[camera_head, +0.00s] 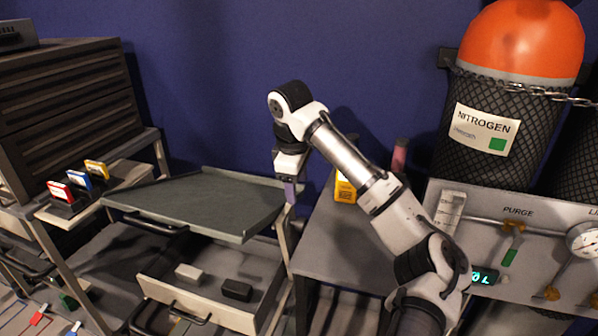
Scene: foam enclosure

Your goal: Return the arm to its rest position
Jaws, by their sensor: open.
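My white and black arm reaches up from the lower right and bends down at its far end. My gripper (290,192) points down beside the right edge of the grey tray top (200,205) of the cart. It is open, seen small and from the side. A purple piece shows at its tip; I cannot tell whether it is a finger or something behind. A yellow box (345,188) stands on the bench (325,235) to the right, partly hidden by my arm.
An open drawer (190,292) below the tray holds a white block (188,272) and a black block (236,290). Colored cards (78,180) stand at left. A nitrogen tank (490,130) and purge panel (510,235) stand at right. Space above the tray is clear.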

